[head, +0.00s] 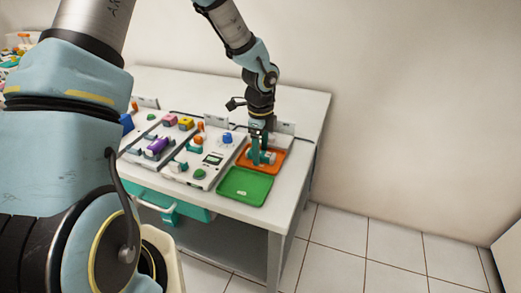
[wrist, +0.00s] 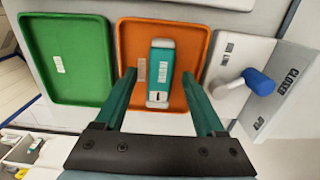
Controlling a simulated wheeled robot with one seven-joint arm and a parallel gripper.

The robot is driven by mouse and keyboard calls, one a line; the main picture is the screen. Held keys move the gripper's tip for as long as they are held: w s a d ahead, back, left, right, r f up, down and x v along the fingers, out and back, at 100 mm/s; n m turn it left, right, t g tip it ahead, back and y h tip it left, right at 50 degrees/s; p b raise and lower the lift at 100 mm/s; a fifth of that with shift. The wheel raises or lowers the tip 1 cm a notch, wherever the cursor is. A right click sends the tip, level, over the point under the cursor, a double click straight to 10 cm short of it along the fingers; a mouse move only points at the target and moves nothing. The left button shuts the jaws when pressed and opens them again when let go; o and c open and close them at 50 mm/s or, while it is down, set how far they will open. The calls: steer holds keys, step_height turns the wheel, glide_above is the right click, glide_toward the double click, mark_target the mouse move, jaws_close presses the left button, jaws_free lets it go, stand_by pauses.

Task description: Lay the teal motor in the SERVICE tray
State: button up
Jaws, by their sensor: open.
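The teal motor (wrist: 161,75), a teal body with grey ends and a white label, lies in the orange tray (wrist: 197,38) in the wrist view. In the head view the motor (head: 266,157) is partly hidden by my gripper (head: 257,156), which is low over the orange tray (head: 277,168). In the wrist view my gripper (wrist: 159,76) is open, its two teal fingers on either side of the motor with gaps showing. A green tray (wrist: 92,30) is left of the orange one. I cannot read SERVICE on either tray.
A switch panel with a blue-tipped lever (wrist: 258,82) and a "CLOSED" mark stands right of the orange tray. In the head view, device panels (head: 195,175) with coloured parts fill the table left of the trays. Bare tabletop (head: 295,100) lies behind.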

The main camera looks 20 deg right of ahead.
step_height(320, 180, up, 11)
steer(key=s+a+r+n, duration=0.1)
steer(key=s+a+n, duration=0.1)
steer(key=a+n, duration=1)
steer(key=s+a+r+n+t, duration=0.1)
steer(key=s+a+n, duration=0.1)
steer(key=a+n, duration=1.1)
steer(key=a, duration=0.5)
steer(key=shift+t+b, duration=0.3)
steer(key=shift+b, duration=0.1)
